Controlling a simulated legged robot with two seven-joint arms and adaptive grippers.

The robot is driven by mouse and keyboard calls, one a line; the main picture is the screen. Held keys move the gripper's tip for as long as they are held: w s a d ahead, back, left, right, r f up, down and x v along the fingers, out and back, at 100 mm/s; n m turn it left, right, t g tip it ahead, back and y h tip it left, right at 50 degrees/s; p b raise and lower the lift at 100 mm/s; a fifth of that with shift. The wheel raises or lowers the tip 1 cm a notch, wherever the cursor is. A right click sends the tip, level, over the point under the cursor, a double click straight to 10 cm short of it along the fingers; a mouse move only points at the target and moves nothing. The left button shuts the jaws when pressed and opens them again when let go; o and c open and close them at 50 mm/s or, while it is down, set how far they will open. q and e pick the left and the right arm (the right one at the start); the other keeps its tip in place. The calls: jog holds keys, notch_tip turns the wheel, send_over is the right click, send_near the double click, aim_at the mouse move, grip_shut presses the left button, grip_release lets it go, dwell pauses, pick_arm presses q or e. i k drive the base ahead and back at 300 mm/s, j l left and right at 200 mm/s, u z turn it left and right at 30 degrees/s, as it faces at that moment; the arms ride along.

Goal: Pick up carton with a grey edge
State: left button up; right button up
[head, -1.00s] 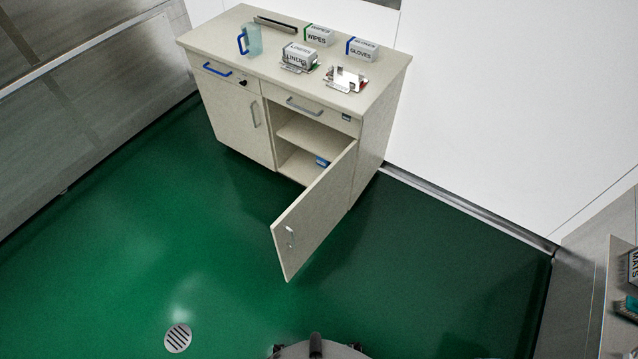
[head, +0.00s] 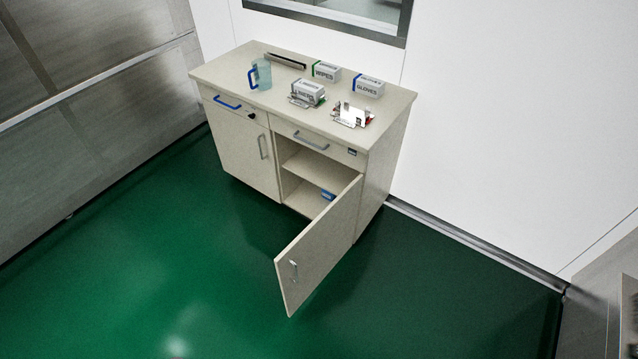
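In the head view a beige cabinet (head: 345,128) stands against the back wall with several cartons on its top. One carton with a grey edge, the liners carton (head: 309,92), sits near the middle in a metal holder. The wipes carton (head: 326,71) has a green edge and stands behind it. The gloves carton (head: 368,86) has a blue edge and stands to the right. Neither of my grippers shows in the view.
The cabinet's right door (head: 318,247) hangs open toward me, with a blue item (head: 328,195) inside. A pitcher with a blue handle (head: 260,75), a dark bar (head: 285,61) and another metal holder (head: 352,115) are on the top. Green floor (head: 150,260) in front is clear.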

aim_at(304, 90)
jog(key=i+j+u, duration=0.1)
jog(key=j+u, duration=0.2)
jog(key=i+j+u, duration=0.15)
jog(key=j+u, duration=0.2)
jog(key=j, duration=0.15)
jog(key=i+j+u, duration=0.4)
jog(key=j+u, duration=0.2)
jog(key=i+j, duration=0.25)
jog(key=i, duration=0.2)
jog(key=i+j+u, duration=0.15)
jog(key=i+j, duration=0.15)
jog(key=i+l+z, duration=0.1)
jog(key=i+z, duration=0.2)
jog(key=z, duration=0.15)
jog(key=i+z, duration=0.3)
jog(key=z, duration=0.15)
jog(key=i+j+z, duration=0.2)
jog(key=z, duration=0.25)
jog(key=i+j+z, duration=0.25)
jog(key=i+z, duration=0.15)
